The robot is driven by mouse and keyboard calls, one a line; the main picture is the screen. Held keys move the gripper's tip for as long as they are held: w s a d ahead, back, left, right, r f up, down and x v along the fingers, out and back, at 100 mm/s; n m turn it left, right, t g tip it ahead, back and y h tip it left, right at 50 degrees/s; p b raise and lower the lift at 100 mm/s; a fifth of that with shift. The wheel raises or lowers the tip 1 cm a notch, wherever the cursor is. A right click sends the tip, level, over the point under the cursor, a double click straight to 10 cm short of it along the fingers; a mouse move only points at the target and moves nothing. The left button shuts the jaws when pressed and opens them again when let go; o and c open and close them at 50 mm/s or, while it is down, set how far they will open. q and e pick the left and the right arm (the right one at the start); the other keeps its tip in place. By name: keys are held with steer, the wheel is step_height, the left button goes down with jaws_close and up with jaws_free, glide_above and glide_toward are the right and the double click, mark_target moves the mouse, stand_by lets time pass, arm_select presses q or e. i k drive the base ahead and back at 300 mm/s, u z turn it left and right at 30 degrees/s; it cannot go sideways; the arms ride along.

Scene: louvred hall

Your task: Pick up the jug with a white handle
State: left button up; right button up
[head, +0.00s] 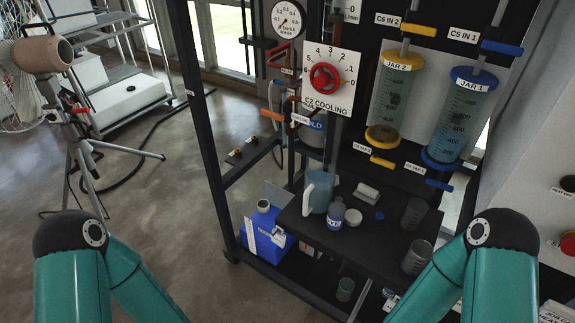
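A light blue jug (321,190) with a white handle (308,199) stands upright on the dark shelf in the middle of the head view. Its handle is on its left side. Only the upper links of my two arms show, one at the lower left and one at the lower right. Neither gripper is in the picture, and both arms are apart from the jug.
The dark shelf (372,237) also bears a small labelled bottle (336,214), a white dish (353,217) and dark beakers (414,213). JAR 2 (394,97) and JAR 1 (461,112) hang above it. A blue box (262,240) stands lower left. A black frame post (203,120) rises left.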

mark_target(319, 185)
steer(key=k, duration=0.6)
steer(key=u, duration=0.4)
steer(key=i, duration=1.45)
steer(key=z, duration=0.4)
